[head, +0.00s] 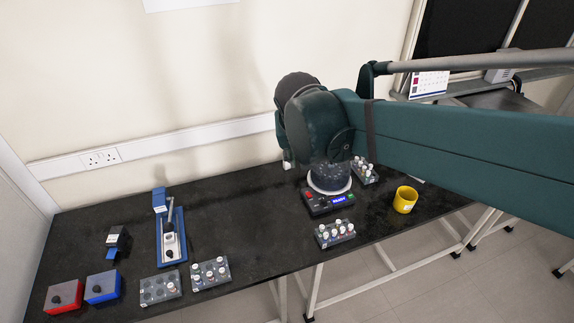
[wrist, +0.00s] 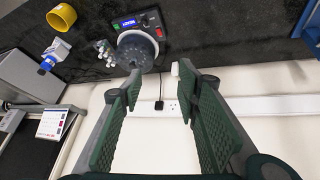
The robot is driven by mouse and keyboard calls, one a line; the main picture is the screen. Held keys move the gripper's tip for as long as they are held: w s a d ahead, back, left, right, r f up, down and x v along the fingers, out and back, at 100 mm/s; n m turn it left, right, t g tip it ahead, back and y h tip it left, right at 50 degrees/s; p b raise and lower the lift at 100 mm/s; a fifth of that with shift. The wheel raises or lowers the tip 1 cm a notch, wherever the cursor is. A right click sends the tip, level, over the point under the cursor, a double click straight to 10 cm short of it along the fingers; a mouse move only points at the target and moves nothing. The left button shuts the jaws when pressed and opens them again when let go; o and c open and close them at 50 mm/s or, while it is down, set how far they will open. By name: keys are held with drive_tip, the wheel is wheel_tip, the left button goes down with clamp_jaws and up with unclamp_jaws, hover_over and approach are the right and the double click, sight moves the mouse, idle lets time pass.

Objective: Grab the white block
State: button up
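A small white block (wrist: 175,68) shows in the wrist view at the table's wall-side edge, just beyond the right fingertip. A white piece at the back of the table in the head view (head: 287,162), beside my arm, seems to be the same thing. Another white piece (head: 170,246) sits in a blue tray at the left in the head view; I cannot tell which one the task means. My gripper (wrist: 159,84) is open and empty, its fingers spread apart toward the wall. In the head view my arm hides the fingers.
A round-topped device (head: 325,203) with a lit display stands mid-table. Racks of vials (head: 335,234) and a yellow cup (head: 405,199) are near it. The table between is clear.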

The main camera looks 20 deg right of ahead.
sight(284, 159)
drive_tip(key=w+d+f+m+g+h+b, duration=0.15)
drive_tip(key=w+f, duration=0.25)
drive_tip(key=w, duration=0.4)
drive_tip(key=w+d+f+m+h+b, duration=0.1)
drive_tip(key=w+f+m+h+b, duration=0.15)
drive_tip(key=w+f, duration=0.4)
drive_tip(key=w+d+f+m+g+h+b, duration=0.1)
drive_tip(key=w+f+m+h+b, duration=0.15)
drive_tip(key=w, duration=0.75)
drive_tip(key=shift+w+a+f+m+g+h+b, duration=0.25)
drive_tip(key=shift+w+f+m+h+b, duration=0.65)
drive_tip(key=shift+w+f, duration=1.8)
drive_tip(key=shift+w+a+f+m+g+h+b, duration=0.1)
drive_tip(key=shift+w+a+f+m+h+b, duration=0.85)
drive_tip(key=shift+f, duration=3)
drive_tip(key=shift+w+d+f+m+g+h+b, duration=0.15)
drive_tip(key=shift+w+f+m+b, duration=0.3)
drive_tip(key=shift+w+f+m, duration=1.7)
drive_tip(key=shift+w+f+n, duration=0.2)
drive_tip(key=shift+f+n, duration=0.55)
drive_tip(key=shift+f, duration=0.4)
drive_tip(key=shift+x, duration=1.3)
drive_tip(key=shift+b+x, duration=1)
drive_tip(key=shift+x, duration=1.65)
drive_tip(key=shift+w+r, duration=0.1)
